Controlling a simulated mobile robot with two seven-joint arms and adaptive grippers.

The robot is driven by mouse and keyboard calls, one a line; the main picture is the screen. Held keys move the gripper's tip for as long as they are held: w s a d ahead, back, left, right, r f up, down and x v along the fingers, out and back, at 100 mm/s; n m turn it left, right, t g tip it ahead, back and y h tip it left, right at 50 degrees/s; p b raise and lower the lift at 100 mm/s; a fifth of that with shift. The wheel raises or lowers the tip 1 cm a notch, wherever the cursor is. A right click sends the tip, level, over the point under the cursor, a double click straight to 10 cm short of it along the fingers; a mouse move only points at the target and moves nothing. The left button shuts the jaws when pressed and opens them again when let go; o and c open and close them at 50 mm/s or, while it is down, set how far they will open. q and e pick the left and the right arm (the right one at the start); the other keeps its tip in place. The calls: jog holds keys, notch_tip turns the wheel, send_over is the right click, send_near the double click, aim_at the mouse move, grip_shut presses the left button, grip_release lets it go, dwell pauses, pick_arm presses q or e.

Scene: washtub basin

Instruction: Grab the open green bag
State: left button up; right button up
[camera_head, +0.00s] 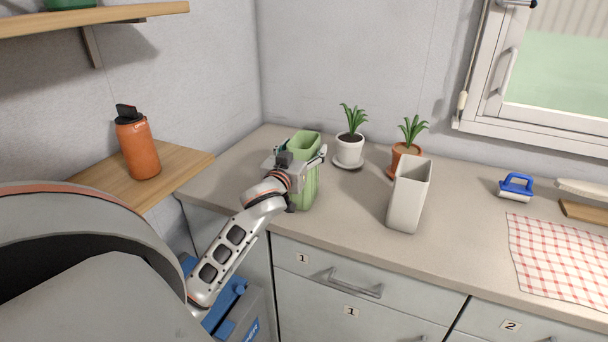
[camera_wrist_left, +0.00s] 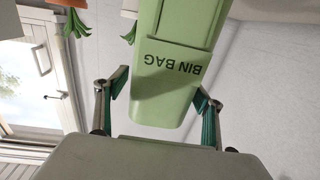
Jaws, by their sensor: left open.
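The green bag (camera_head: 307,186) stands upright and open at the top on the left part of the counter. My left gripper (camera_head: 300,158) is at the bag in the head view, covering part of its front and upper side. In the left wrist view the green bag (camera_wrist_left: 172,88), with the words BIN BAG on it, shows upside down between the two fingers of my left gripper (camera_wrist_left: 160,88). The fingers are open on either side of the bag, with gaps visible. My right gripper is not in view.
A white-potted plant (camera_head: 350,148), a terracotta-potted plant (camera_head: 406,156) and a tall beige container (camera_head: 410,196) stand right of the bag. An orange bottle (camera_head: 138,148) is on the left wooden shelf. A checked cloth (camera_head: 562,258) and blue brush (camera_head: 516,187) lie farther right.

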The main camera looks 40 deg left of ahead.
pick_arm(q)
jog(key=shift+w+a, duration=0.15)
jog(key=shift+w, duration=0.1)
jog(key=c, duration=1.1)
